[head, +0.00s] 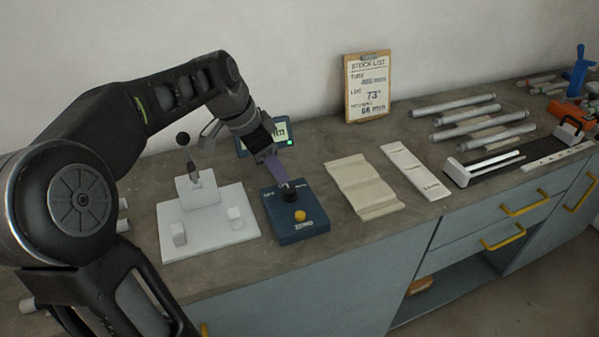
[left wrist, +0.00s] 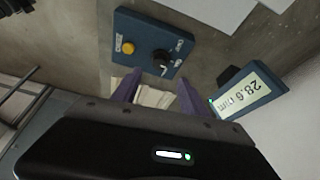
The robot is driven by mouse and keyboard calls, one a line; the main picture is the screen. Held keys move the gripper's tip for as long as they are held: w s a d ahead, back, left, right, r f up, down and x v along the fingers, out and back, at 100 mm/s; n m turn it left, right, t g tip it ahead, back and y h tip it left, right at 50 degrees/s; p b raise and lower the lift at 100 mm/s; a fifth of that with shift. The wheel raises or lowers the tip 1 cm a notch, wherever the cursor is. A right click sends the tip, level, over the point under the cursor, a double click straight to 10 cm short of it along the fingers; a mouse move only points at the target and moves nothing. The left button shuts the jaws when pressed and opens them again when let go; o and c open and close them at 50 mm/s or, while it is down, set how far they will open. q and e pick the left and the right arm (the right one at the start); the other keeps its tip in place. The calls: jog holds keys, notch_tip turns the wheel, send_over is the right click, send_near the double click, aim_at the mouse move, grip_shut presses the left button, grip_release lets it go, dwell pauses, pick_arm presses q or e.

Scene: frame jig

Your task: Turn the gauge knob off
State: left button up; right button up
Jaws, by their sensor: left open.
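The blue gauge box (head: 296,232) sits on the worktop, with a black knob (head: 288,192) at its back and a yellow button (head: 300,215) in front. The knob also shows in the left wrist view (left wrist: 162,59); its labels are too small to read surely. My left gripper (head: 275,168) is open and empty, its purple fingers pointing down just above and behind the knob. In the left wrist view the fingers (left wrist: 158,92) are spread, with the knob beyond their tips. The gauge display (left wrist: 245,92) is lit and reads about 28.6 mm. My right gripper is out of view.
A white jig plate (head: 210,240) with blocks and an upright lever with a black ball stands left of the box. To the right lie a beige ridged sheet (head: 364,188), a pale strip (head: 415,171) and several tubes (head: 480,120). A clipboard (head: 367,87) leans on the wall.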

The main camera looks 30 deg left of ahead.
aim_at(288, 189)
pick_arm(q)
jog(key=p+x, duration=0.1)
jog(key=x, duration=0.6)
jog(key=shift+d+f, duration=0.1)
jog(key=shift+f, duration=0.3)
jog(key=shift+c, duration=0.3)
grip_shut()
